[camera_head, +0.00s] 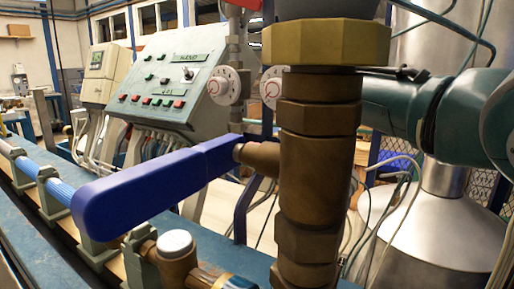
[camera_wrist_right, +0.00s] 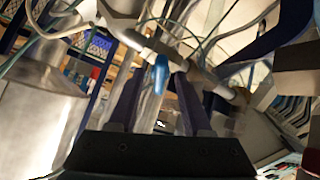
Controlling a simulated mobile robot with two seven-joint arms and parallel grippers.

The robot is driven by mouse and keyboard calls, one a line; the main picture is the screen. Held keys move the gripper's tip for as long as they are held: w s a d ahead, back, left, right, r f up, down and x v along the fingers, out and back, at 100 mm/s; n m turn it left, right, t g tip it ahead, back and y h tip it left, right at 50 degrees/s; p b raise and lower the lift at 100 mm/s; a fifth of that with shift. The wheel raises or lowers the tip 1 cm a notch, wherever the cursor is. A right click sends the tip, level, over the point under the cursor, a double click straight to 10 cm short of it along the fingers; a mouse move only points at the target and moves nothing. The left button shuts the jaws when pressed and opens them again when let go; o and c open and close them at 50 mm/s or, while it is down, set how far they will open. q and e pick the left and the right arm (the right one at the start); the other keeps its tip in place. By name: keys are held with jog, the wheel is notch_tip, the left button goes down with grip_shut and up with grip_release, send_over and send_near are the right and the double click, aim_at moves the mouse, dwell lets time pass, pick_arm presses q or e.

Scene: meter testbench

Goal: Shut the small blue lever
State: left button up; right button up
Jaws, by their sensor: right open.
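A small blue lever (camera_wrist_right: 160,76) shows in the right wrist view, near a grey metal pipe. It appears between the two dark fingers of my right gripper (camera_wrist_right: 158,90), beyond their tips or near them; I cannot tell the depth. The right gripper is open, and no contact with the lever can be made out. In the head view my right arm comes in from the right behind the thick brass column (camera_head: 318,150), which hides the gripper. The small lever cannot be made out there. A large blue lever (camera_head: 150,185) extends left from the column. My left gripper is not in view.
A grey-green control box (camera_head: 170,85) with buttons stands behind, beside a beige meter (camera_head: 100,75). White round dials (camera_head: 225,86) sit near the column. A silver vessel (camera_head: 435,235) and loose cables (camera_head: 385,215) are at the right. A pipe run on a blue bench crosses the lower left.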

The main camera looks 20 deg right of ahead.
notch_tip(320, 180, up, 20)
dwell(0.6)
dwell(0.5)
